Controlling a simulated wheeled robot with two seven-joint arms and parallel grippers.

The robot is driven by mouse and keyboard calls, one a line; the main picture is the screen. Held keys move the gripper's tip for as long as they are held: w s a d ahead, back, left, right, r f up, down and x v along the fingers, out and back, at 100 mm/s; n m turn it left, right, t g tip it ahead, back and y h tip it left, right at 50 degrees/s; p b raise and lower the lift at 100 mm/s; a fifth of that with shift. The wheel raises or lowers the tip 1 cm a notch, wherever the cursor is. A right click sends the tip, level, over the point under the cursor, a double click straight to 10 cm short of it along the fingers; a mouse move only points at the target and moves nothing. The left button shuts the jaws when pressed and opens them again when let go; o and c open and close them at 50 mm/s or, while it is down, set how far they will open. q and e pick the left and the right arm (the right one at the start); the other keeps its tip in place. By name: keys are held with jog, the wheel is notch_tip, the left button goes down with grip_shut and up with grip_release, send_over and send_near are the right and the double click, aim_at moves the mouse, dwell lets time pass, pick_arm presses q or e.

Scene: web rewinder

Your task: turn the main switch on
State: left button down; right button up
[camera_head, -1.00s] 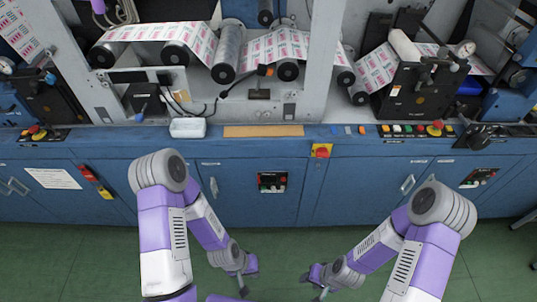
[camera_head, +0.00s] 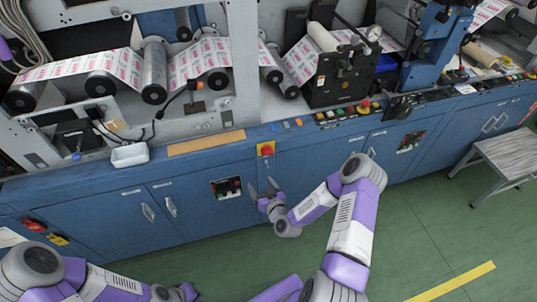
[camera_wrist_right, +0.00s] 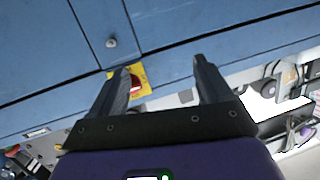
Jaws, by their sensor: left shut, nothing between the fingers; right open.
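The main switch (camera_head: 266,149) is a red knob on a yellow plate, on the upper front of the blue cabinet. It also shows in the right wrist view (camera_wrist_right: 137,83), partly covered by the left-hand finger. My right gripper (camera_head: 262,186) is open and empty, below the switch in front of the cabinet. In the wrist view, its spread fingers (camera_wrist_right: 160,68) point toward the blue panel, with the switch near the left-hand finger. I cannot tell that they touch. My left gripper (camera_head: 187,291) is low at the bottom edge, shut and away from the switch; its fingertips are barely visible.
A white tray (camera_head: 130,155) lies on the ledge. A red emergency button (camera_head: 364,106) is farther right. A stool (camera_head: 505,158) stands on the right; the green floor is otherwise open.

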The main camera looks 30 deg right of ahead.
aim_at(269, 155)
jog(key=d+r+m+t+h, duration=0.1)
jog(key=d+r+t+h, duration=0.1)
jog(key=d+r+h, duration=0.3)
jog(key=shift+y, duration=0.7)
jog(key=x, duration=0.5)
jog(key=d+f+x, duration=0.1)
jog(key=x, duration=0.1)
jog(key=shift+w+d+f+b, duration=0.1)
jog(key=shift+w+d+b, duration=0.05)
jog(key=shift+w+b, duration=0.15)
jog(key=c, duration=1)
jog(key=shift+c, duration=0.2)
